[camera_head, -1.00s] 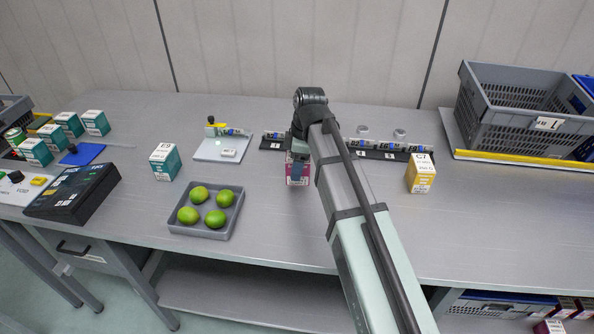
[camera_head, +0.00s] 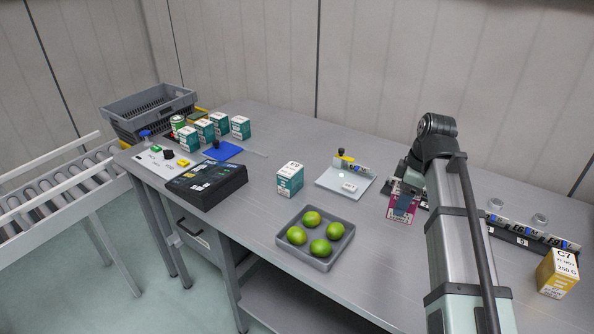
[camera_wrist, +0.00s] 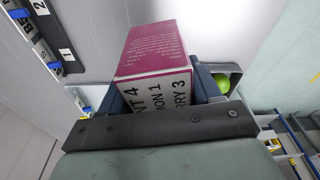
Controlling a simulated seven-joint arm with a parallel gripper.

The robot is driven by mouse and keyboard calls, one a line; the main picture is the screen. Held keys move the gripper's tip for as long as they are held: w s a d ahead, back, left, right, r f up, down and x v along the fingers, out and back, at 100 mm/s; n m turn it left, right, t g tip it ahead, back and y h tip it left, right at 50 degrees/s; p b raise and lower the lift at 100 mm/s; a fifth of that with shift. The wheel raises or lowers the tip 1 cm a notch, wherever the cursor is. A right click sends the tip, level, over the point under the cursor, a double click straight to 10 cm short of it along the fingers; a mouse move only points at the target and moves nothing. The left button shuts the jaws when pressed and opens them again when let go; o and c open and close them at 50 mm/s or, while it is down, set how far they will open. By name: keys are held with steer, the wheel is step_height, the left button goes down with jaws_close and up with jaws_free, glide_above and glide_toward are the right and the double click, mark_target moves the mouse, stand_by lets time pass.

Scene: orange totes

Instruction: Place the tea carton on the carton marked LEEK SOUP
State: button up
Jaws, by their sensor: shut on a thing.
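My gripper (camera_head: 408,190) is shut on a magenta and white carton (camera_head: 402,207), probably the tea carton. In the wrist view this carton (camera_wrist: 155,50) sits between the fingers, with a magenta face and a white face of dark print, partly cut off. I cannot tell whether it touches the table. A white and teal carton (camera_head: 290,181) stands alone left of my gripper. Several similar teal cartons (camera_head: 240,128) stand at the far left. A yellow carton (camera_head: 557,273) marked C7 stands at the right. I cannot read LEEK SOUP on any carton.
A grey tray (camera_head: 338,246) of green fruit lies in front of the lone teal carton. A white board (camera_head: 335,185) with small items lies between that carton and my gripper. A black box (camera_head: 207,187), blue mat (camera_head: 226,152) and grey crate (camera_head: 150,106) are farther left.

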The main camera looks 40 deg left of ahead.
steer(key=s+a+r+n, duration=0.1)
steer(key=s+a, duration=0.1)
steer(key=a, duration=0.5)
steer(key=s+a+r+n, duration=0.1)
steer(key=s+a, duration=0.1)
steer(key=a, duration=0.5)
step_height(320, 180, up, 7)
steer(key=m, duration=0.4)
glide_above(290, 168)
steer(key=shift+s+f, duration=0.1)
steer(key=shift+f, duration=4.8)
steer(key=shift+f, duration=0.15)
steer(key=o, duration=1.2)
